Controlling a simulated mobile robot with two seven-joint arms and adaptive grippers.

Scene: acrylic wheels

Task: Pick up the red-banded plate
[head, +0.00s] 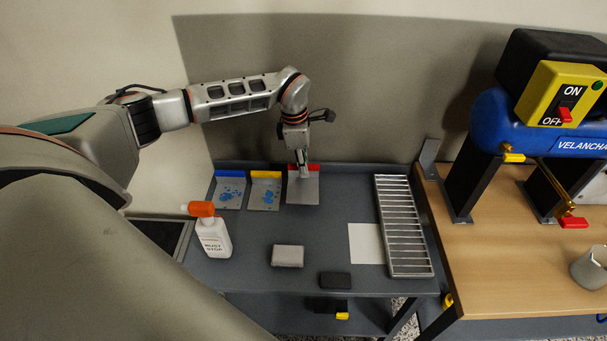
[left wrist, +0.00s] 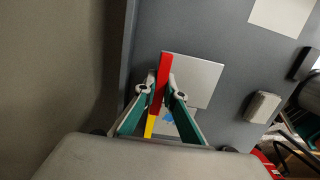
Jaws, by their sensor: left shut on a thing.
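The red-banded plate (head: 303,191) is a grey plate with a red strip along its back edge. It stands at the back of the grey table, at the right end of a row of three banded plates. My left gripper (head: 304,172) reaches down over it and is shut on its red band. In the left wrist view the red band (left wrist: 162,85) lies between the two fingertips, and the grey face (left wrist: 196,78) shows beyond. I cannot tell whether the plate is clear of the table. My right gripper is not in view.
A yellow-banded plate (head: 264,191) and a blue-banded plate (head: 230,190), both with blue marks, stand to the left. A white bottle with an orange cap (head: 213,236), a grey block (head: 288,256), a dark block (head: 335,281), a white sheet (head: 366,244) and a slatted rack (head: 404,228) occupy the table.

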